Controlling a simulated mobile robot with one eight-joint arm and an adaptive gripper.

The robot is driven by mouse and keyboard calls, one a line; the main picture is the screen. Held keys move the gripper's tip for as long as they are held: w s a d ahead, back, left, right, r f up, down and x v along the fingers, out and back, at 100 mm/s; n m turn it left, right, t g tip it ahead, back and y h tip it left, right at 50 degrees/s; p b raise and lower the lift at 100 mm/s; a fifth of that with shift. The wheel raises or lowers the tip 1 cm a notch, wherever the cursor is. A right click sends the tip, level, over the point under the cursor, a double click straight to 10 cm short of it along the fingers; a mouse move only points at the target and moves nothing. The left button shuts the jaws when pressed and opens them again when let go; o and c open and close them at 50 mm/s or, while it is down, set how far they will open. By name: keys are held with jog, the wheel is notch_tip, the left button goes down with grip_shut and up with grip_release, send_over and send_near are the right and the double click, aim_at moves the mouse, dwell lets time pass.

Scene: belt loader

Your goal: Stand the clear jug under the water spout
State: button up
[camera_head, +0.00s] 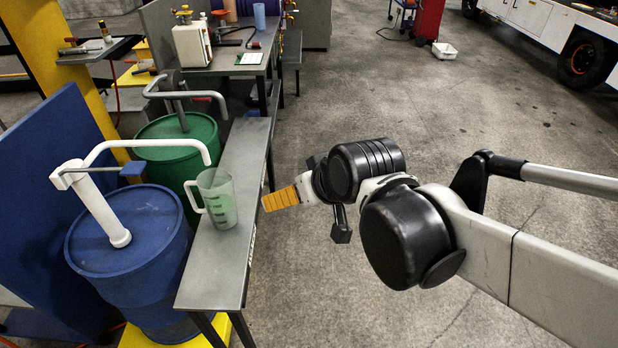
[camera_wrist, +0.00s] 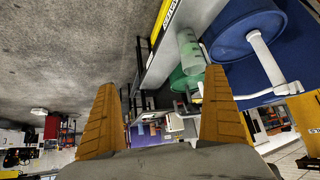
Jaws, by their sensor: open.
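The white spout (camera_head: 207,158) from the blue drum (camera_head: 130,225) ends just above the jug's rim in the picture; exact alignment cannot be told. In the wrist view the scene appears upside down. The two orange fingers are spread with nothing between them (camera_wrist: 160,82), and the jug (camera_wrist: 188,48) lies beyond the right finger.
A green drum (camera_head: 178,150) with a grey pump spout (camera_head: 190,95) stands behind the blue one. A blue panel (camera_head: 45,200) is at the left. A worktable (camera_head: 225,65) with a white canister (camera_head: 191,44) is farther back. The floor right of the bench is open.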

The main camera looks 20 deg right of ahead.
jog(key=s+d+m+g+h, duration=0.1)
jog(key=s+d, duration=0.2)
jog(key=s, duration=0.5)
jog(key=shift+s+d+f, duration=0.15)
jog(key=shift+d+f, duration=0.15)
jog(key=shift+d, duration=0.05)
dwell(0.7)
